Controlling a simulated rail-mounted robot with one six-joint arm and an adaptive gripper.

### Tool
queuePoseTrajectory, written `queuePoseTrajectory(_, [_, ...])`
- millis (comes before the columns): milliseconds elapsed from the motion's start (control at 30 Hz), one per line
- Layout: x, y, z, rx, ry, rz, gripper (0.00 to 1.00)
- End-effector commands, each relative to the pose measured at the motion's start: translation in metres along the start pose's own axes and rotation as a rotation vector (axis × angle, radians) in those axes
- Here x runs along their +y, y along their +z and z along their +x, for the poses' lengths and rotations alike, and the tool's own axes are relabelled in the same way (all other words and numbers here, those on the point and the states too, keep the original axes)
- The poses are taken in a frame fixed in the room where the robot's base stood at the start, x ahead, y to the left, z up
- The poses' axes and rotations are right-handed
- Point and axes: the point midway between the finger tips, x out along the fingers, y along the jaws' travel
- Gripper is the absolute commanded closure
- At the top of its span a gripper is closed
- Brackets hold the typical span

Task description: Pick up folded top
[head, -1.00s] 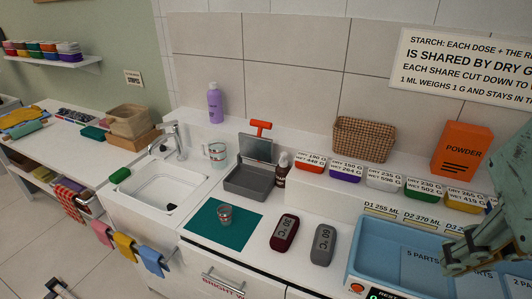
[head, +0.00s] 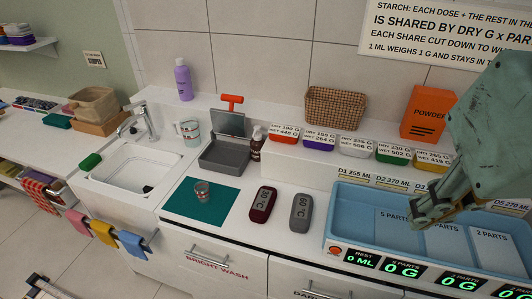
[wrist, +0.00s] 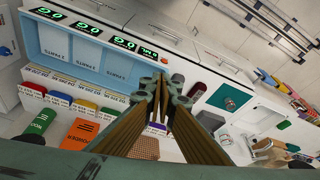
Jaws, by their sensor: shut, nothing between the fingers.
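My gripper (head: 428,212) is at the right of the head view, over the blue sectioned tray (head: 352,196). Its fingers are shut and empty; the closed fingertips also show in the wrist view (wrist: 161,88). I cannot make out a folded top for certain in either view. Small coloured items sit in a row behind labels giving dry and wet grams: red (head: 284,139), purple (head: 318,145), white (head: 355,152), green (head: 391,157) and yellow (head: 432,166). I cannot tell whether any is a folded garment. My gripper is in front of this row, apart from it.
A woven basket (head: 335,108) and orange powder box (head: 429,112) stand behind the row. A grey tray (head: 224,155), brown bottle (head: 256,145), maroon block (head: 262,205), grey block (head: 301,212) and a small cup (head: 202,191) on a teal mat (head: 184,207) occupy the counter. A sink (head: 120,170) lies left.

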Motion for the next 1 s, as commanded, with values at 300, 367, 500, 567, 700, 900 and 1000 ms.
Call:
queuePoseTrajectory(300, [0.0, 0.0, 0.0, 0.0, 0.0, 0.0, 0.82])
queuePoseTrajectory(367, [0.0, 0.0, 0.0, 0.0, 0.0, 0.0, 0.76])
queuePoseTrajectory(500, [0.0, 0.0, 0.0, 0.0, 0.0, 0.0, 0.64])
queuePoseTrajectory(567, [0.0, 0.0, 0.0, 0.0, 0.0, 0.0, 0.58])
queuePoseTrajectory(700, [0.0, 0.0, 0.0, 0.0, 0.0, 0.0, 0.45])
queuePoseTrajectory(900, [0.0, 0.0, 0.0, 0.0, 0.0, 0.0, 0.27])
queuePoseTrajectory(1000, [0.0, 0.0, 0.0, 0.0, 0.0, 0.0, 0.18])
